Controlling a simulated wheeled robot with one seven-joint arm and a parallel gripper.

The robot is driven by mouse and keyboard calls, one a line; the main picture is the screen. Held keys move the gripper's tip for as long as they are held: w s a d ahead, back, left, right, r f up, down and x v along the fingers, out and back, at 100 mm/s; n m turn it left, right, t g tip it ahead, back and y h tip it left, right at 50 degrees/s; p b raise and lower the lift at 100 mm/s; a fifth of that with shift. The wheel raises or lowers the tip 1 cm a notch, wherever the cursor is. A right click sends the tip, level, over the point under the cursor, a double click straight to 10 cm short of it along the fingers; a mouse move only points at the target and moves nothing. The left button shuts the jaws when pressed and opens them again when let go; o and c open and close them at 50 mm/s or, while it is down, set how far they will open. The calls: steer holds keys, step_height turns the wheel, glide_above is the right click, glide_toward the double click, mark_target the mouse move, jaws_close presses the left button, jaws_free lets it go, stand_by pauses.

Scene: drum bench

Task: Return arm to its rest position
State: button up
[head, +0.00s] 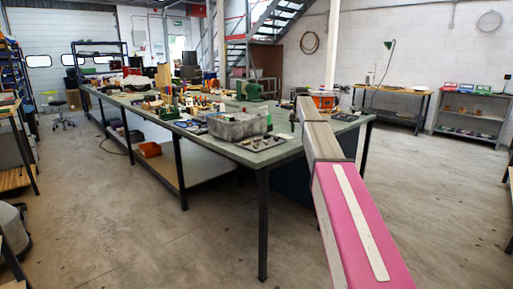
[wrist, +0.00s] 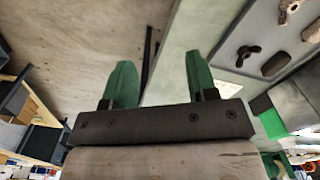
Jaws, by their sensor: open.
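My gripper (wrist: 160,80) shows in the wrist view with its two green fingers spread apart. Nothing is between the fingers. In the head view my pink and grey arm reaches from the lower right toward the near end of the long workbench (head: 225,151). The gripper itself is hard to make out there. In the wrist view the fingers lie across the bench edge, with floor to the left. A grey tray (wrist: 232,35) with wing nuts (wrist: 277,62) is right of the fingers, apart from them.
A grey bin (head: 238,126) and a flat tray of small parts (head: 262,142) stand on the bench near my arm. An orange drum-like object (head: 325,101) is just behind the arm. The concrete floor (head: 130,235) in front is clear.

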steer(key=s+a+f+n, duration=0.1)
steer(key=s+f+n, duration=0.1)
steer(key=s+f, duration=1.7)
steer(key=s+a+f+n, duration=0.1)
steer(key=s+a+f, duration=0.1)
steer(key=s+f, duration=1.7)
steer(key=s, duration=0.8)
steer(key=shift+n, duration=0.4)
steer(key=shift+o, duration=0.5)
steer(key=shift+w, duration=0.1)
